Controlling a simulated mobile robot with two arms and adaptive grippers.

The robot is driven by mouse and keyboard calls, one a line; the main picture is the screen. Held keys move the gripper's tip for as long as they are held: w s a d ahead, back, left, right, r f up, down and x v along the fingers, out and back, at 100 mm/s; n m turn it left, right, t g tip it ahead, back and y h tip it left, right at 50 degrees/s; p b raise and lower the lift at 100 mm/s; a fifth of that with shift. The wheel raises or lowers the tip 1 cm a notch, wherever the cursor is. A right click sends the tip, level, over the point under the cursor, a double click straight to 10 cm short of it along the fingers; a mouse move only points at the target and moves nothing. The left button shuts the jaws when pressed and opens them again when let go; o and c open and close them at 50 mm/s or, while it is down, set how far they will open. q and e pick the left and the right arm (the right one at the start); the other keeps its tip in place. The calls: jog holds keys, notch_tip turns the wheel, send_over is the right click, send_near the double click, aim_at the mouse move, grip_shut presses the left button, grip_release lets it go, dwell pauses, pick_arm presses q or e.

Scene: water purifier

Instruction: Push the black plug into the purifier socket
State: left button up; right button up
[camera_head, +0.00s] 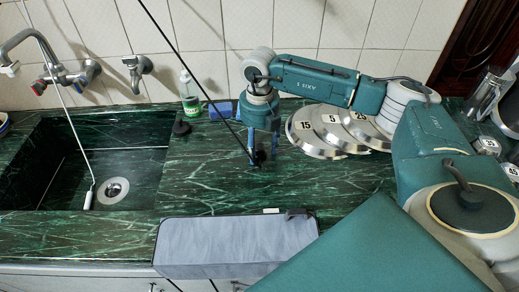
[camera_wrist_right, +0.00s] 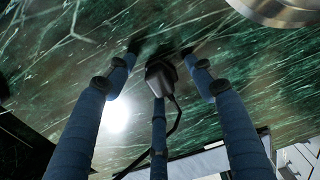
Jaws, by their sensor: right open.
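My right gripper (camera_head: 259,157) points down at the green marble counter, right of the sink. Its blue fingers are spread around the black plug (camera_head: 260,155), which also shows in the right wrist view (camera_wrist_right: 160,74). The fingers look apart from the plug. A thin black cable runs down from the top of the head view to the plug. In the wrist view, the cable curves away below it. A long grey box (camera_head: 236,245), perhaps the purifier, lies at the counter's front edge. A small dark part (camera_head: 296,213) sits on its top right; I cannot make out a socket. My left gripper is out of view.
Numbered round plates (camera_head: 318,131) lie right of my gripper. A small bottle (camera_head: 189,92), a blue item (camera_head: 221,110) and a round black piece (camera_head: 181,128) stand behind left. The sink (camera_head: 112,188) is at left. The counter between gripper and box is clear.

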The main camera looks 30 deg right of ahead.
aim_at(259, 146)
jog(key=c, duration=1.3)
jog(key=shift+o, duration=0.2)
jog(key=shift+r, duration=0.15)
notch_tip(259, 146, up, 20)
jog(key=shift+b, duration=0.45)
